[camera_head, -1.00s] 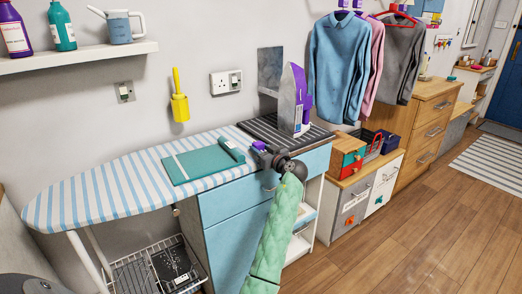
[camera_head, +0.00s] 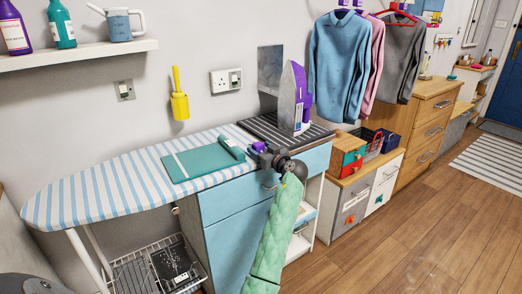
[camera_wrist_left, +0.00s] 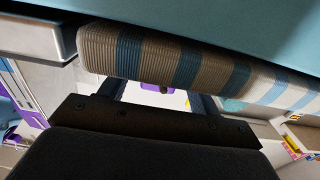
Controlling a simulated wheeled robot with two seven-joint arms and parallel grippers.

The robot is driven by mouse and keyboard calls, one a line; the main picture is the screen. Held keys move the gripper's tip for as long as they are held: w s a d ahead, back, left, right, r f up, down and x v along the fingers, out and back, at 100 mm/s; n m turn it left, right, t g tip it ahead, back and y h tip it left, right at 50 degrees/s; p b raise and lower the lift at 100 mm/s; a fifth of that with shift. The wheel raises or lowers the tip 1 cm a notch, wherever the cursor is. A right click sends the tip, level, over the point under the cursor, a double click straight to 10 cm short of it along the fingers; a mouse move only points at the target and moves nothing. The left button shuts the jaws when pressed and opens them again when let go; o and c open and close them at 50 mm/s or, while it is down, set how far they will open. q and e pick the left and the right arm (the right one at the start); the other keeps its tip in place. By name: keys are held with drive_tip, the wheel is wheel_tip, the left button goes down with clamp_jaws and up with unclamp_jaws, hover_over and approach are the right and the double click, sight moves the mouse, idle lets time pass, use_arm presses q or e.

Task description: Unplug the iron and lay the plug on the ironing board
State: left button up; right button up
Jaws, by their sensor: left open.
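The iron (camera_head: 291,97), grey and purple, stands upright on a dark ribbed mat (camera_head: 268,130) at the right of the striped ironing board (camera_head: 95,190). A small purple piece (camera_head: 258,146), which looks like the plug, is on the board's near right edge, at my left gripper's fingertips. My left gripper (camera_head: 264,154) is open at that edge; its arm wears a green quilted sleeve. In the left wrist view the purple piece (camera_wrist_left: 158,87) shows between the fingers, partly hidden by the board's edge. No cord can be made out. My right gripper is not in view.
A teal folded cloth (camera_head: 200,162) lies on the board, with striped room to its left. A double wall socket (camera_head: 225,81) is above the board; a single one (camera_head: 125,91) is further left. Blue drawers (camera_head: 235,205) stand beneath. Shirts (camera_head: 342,65) hang at right.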

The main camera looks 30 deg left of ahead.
use_arm(q)
drive_tip(key=v, duration=0.7)
drive_tip(key=shift+d+b, duration=0.3)
drive_tip(key=shift+b, duration=0.15)
drive_tip(key=shift+s, duration=0.1)
drive_tip(key=shift+f, duration=0.1)
